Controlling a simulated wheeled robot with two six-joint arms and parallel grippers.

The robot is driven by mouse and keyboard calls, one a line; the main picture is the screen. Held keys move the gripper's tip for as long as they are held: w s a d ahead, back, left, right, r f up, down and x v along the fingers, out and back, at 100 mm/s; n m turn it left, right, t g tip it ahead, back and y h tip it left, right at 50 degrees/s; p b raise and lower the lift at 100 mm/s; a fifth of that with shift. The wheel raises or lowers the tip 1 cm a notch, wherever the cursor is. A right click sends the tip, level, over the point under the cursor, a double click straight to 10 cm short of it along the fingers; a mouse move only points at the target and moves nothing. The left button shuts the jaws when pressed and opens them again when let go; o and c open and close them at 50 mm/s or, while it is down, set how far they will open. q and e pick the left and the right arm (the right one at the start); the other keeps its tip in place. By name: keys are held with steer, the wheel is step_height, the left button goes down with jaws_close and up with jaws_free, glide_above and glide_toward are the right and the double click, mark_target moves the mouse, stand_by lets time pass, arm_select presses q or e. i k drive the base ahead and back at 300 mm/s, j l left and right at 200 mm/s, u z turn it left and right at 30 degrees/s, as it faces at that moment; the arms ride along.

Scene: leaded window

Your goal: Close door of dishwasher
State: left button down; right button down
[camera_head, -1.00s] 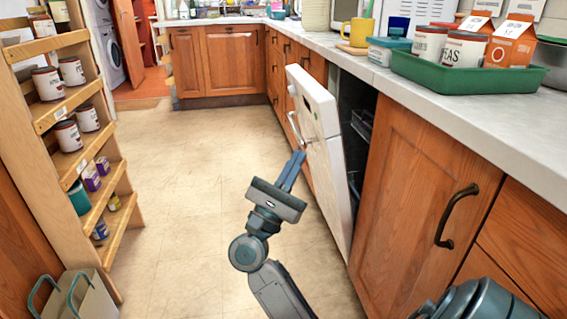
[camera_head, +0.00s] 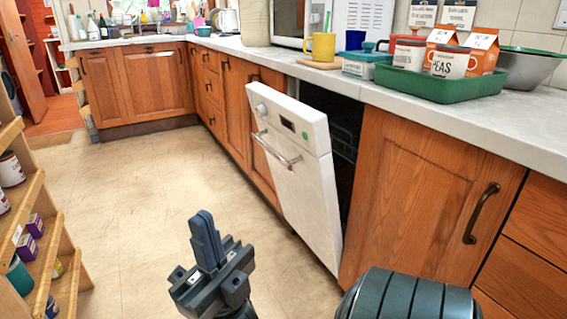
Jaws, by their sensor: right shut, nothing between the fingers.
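The dishwasher door (camera_head: 305,195) is white and stands partly open under the counter. It leans outward at its top, with a dark gap between it and the cabinet on its right. Its bar handle (camera_head: 272,150) is on the upper front, below a small control panel (camera_head: 290,124). My right gripper (camera_head: 204,222) is at the lower middle of the view, left of the door and apart from it. Its fingers are together, pointing up in the picture, with nothing between them. My left gripper is not in view.
The counter (camera_head: 440,110) holds a green tray (camera_head: 440,88) with cartons and tins, and a yellow mug (camera_head: 322,46). A wooden shelf rack (camera_head: 45,255) stands at the left. Open floor (camera_head: 130,185) lies between rack and cabinets. A dark part of my arm shows at bottom right.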

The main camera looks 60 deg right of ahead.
mark_target(302, 171)
steer(key=i+z, duration=0.1)
steer(key=z, duration=2.55)
